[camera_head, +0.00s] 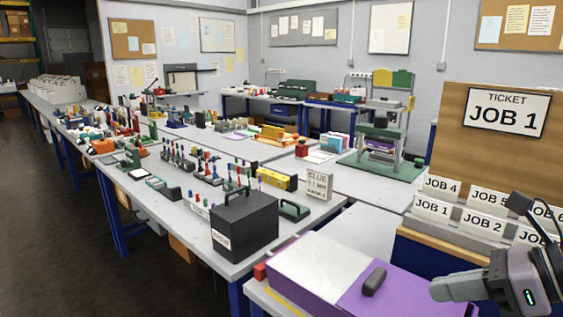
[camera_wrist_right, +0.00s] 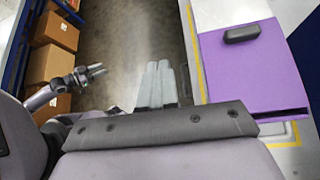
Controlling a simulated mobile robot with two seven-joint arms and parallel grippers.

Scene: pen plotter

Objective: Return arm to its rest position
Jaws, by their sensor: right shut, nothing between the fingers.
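My right gripper (camera_head: 452,288) is at the lower right of the head view, above and beside the purple panel of a white-and-purple case (camera_head: 408,298). Its fingers are shut with nothing between them. In the right wrist view my right gripper (camera_wrist_right: 158,82) shows its fingers together over the floor, left of the purple panel (camera_wrist_right: 252,65). My left gripper (camera_wrist_right: 92,72) shows small at the left of that view, in front of brown boxes. It is too small to tell whether it is open or shut, and it is outside the head view.
A wooden job board (camera_head: 500,160) with job cards stands at the right, close to my right arm. A black box (camera_head: 245,225) sits on the long table crowded with small parts. Brown boxes (camera_wrist_right: 57,65) stand on a shelf at the left of the wrist view. Dark floor (camera_head: 60,220) is clear.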

